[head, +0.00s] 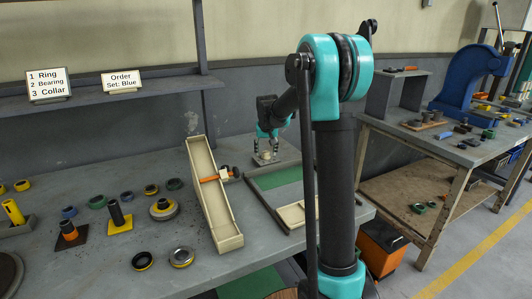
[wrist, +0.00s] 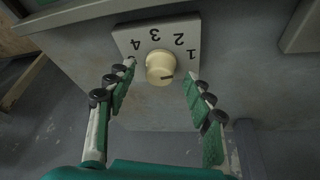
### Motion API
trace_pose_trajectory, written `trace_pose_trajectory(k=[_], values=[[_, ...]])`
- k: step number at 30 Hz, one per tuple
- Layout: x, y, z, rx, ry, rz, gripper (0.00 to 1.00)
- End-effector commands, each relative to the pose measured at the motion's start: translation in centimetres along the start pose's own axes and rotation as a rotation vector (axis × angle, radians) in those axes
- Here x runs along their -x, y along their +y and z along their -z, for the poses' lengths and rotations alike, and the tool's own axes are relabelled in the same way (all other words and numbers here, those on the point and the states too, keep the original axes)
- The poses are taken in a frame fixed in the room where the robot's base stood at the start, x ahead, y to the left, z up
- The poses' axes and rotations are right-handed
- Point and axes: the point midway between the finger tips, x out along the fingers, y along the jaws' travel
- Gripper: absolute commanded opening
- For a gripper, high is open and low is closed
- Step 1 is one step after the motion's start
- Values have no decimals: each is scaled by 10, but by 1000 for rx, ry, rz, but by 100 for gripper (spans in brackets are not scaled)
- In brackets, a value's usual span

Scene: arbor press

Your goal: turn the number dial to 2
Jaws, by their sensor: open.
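The number dial is a round cream knob (wrist: 160,67) on a pale plate (wrist: 127,38) in the wrist view. The numbers 1, 2, 3 and 4 appear upside down along its upper side, with 1 at the right and 4 at the left. A dark mark on the knob points to the lower right, below the 1 and not at the 2. My gripper (wrist: 160,90) is open, its green-padded fingers on either side of the knob and apart from it. In the head view my gripper (head: 266,153) points down over the back of the bench.
A green-floored tray (head: 275,179) lies in front. Rings and collars are spread at the left. A blue press (head: 470,75) stands on the right bench.

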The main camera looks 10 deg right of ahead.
Motion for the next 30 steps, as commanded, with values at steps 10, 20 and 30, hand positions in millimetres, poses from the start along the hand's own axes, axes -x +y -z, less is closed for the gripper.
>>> trace_pose_trajectory(k=[10, 20, 30], values=[[-10, 0, 0, 0, 0, 0, 53], [-10, 0, 0, 0, 0, 0, 23], [-10, 0, 0, 10, 0, 4, 3]])
